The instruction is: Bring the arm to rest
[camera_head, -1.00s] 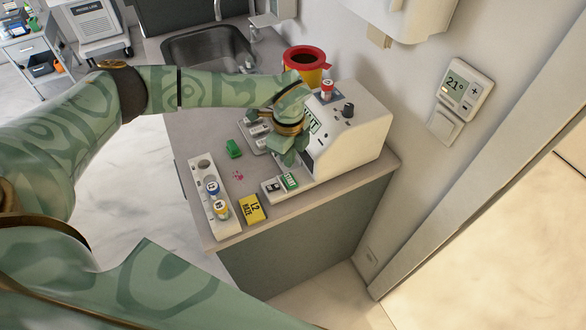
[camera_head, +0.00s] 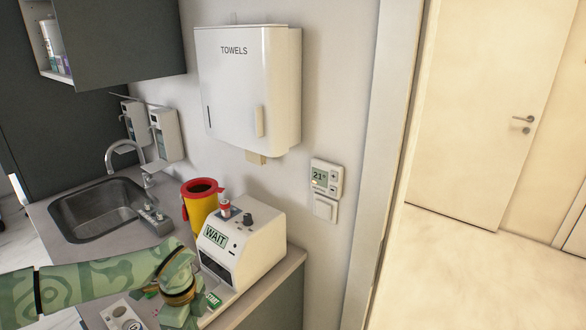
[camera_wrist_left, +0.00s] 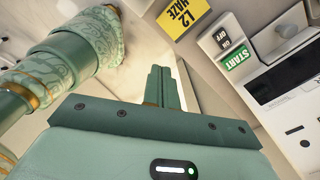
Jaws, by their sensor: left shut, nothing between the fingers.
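My left arm comes in from the left in the head view. Its gripper (camera_head: 178,314) is over the counter, in front of a white device (camera_head: 258,247) whose screen reads WAIT (camera_head: 215,237). In the left wrist view the two fingers (camera_wrist_left: 158,86) are together with nothing between them. The device's green START button (camera_wrist_left: 238,58) shows to the right of the fingers, apart from them, with an ON/OFF switch (camera_wrist_left: 222,38) beside it. My right gripper is not in view.
A yellow bin with a red rim (camera_head: 200,207) stands behind the device, left of it. A sink (camera_head: 98,212) lies at the left. A towel dispenser (camera_head: 245,85) and a thermostat (camera_head: 326,178) hang on the wall. A yellow L2 HAZE box (camera_wrist_left: 183,17) is near the device.

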